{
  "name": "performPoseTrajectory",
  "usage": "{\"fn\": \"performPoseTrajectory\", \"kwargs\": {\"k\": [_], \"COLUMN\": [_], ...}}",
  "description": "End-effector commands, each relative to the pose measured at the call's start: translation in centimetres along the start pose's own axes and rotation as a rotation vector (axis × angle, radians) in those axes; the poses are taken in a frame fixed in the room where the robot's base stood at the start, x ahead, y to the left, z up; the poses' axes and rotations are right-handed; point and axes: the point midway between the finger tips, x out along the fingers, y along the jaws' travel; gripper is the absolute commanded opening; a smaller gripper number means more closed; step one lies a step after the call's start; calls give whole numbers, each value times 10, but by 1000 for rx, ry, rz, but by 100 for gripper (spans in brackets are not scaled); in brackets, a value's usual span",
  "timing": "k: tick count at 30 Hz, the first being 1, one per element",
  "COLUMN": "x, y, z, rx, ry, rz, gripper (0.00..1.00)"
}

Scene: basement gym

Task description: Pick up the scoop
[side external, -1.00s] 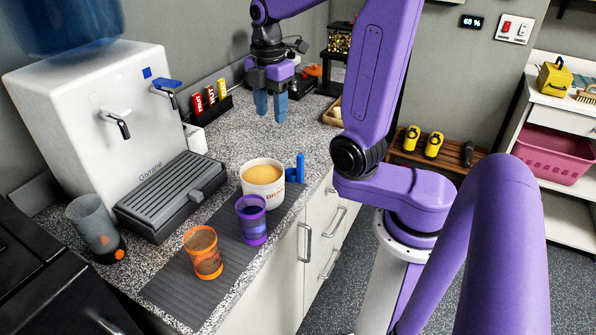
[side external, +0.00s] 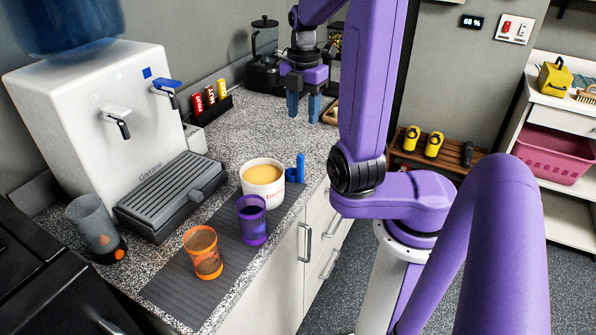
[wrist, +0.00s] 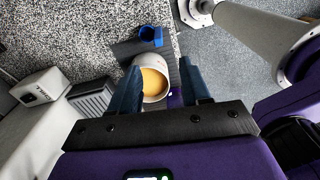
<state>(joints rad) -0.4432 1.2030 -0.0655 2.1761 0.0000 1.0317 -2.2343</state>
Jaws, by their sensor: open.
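A small blue scoop (side external: 296,169) is on the counter at the far right side of the white tub, partly hidden by it. In the wrist view the blue scoop (wrist: 151,35) shows just beyond the tub, near the counter's edge. My gripper (side external: 303,107) is open and empty above the counter, farther back than the scoop. In the wrist view my gripper's two blue fingers (wrist: 160,64) are spread apart, with the tub showing between them and the scoop beyond their tips.
The white tub (side external: 263,188) of tan contents, a purple cup (side external: 252,222) and an orange cup (side external: 205,255) stand on a grey mat (side external: 170,290). A water dispenser (side external: 95,120) is at left. The counter (side external: 240,125) behind the tub is mostly clear.

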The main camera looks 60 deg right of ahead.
Motion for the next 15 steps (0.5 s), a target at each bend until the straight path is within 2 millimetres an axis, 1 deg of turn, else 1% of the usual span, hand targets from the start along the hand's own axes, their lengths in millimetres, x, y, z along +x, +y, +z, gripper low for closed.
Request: {"fn": "performPoseTrajectory", "kwargs": {"k": [1, 9, 12, 15], "x": [11, 60, 74, 83], "y": [-1, 0, 0, 0], "z": [-1, -1, -1, -1], "rx": [-1, 0, 0, 0], "ry": [4, 4, 3, 2], "rz": [-6, -5, -4, -3], "gripper": [47, 47, 47, 47]}}
